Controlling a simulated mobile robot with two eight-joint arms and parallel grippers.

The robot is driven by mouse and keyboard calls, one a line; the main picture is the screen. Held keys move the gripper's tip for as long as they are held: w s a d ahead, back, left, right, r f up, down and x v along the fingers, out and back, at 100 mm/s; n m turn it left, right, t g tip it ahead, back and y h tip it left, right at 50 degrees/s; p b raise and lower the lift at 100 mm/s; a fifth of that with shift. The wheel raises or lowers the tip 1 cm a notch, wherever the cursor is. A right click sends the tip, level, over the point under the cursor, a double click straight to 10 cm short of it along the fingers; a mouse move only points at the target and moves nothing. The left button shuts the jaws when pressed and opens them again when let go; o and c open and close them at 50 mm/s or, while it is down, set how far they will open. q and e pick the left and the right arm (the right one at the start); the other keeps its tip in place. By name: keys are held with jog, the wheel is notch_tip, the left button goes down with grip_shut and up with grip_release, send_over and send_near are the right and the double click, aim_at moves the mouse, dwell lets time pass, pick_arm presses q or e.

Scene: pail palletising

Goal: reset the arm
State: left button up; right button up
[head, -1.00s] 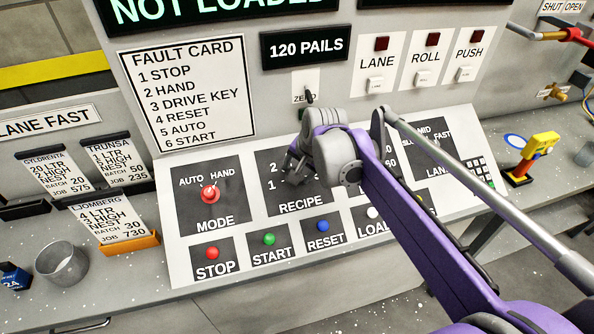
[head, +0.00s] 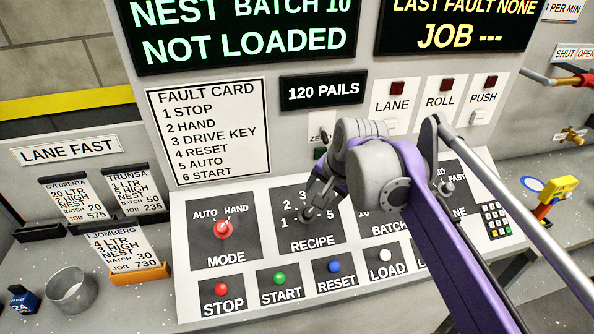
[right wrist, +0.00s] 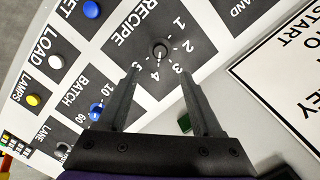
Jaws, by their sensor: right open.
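My right gripper (head: 316,194) is on the purple arm from the right, in front of the RECIPE dial. In the right wrist view its two dark fingers (right wrist: 160,78) are spread, with nothing between them. The RECIPE knob (right wrist: 159,51) shows just beyond the fingertips, apart from them. In the head view the knob (head: 306,214) is partly behind the gripper. Its exact setting is hard to tell. My left gripper is not in view.
The sloped console has a red MODE knob (head: 223,229) and STOP (head: 221,289), START (head: 279,278), RESET (head: 334,267) and LOAD (head: 385,255) buttons. A screen (head: 240,30) reads NOT LOADED. A metal cup (head: 72,290) and job cards (head: 121,250) stand left.

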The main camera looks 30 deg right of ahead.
jog(key=s+a+f+n, duration=0.5)
jog(key=s+f+n, duration=0.1)
jog(key=s+f, duration=0.2)
jog(key=s+a+f+n, duration=0.5)
jog(key=s+f, duration=0.3)
jog(key=f, duration=0.3)
jog(key=shift+s+a+n, duration=0.15)
jog(key=shift+a+n, duration=0.25)
jog(key=shift+n, duration=0.2)
jog(key=shift+c, duration=0.4)
dwell(1.3)
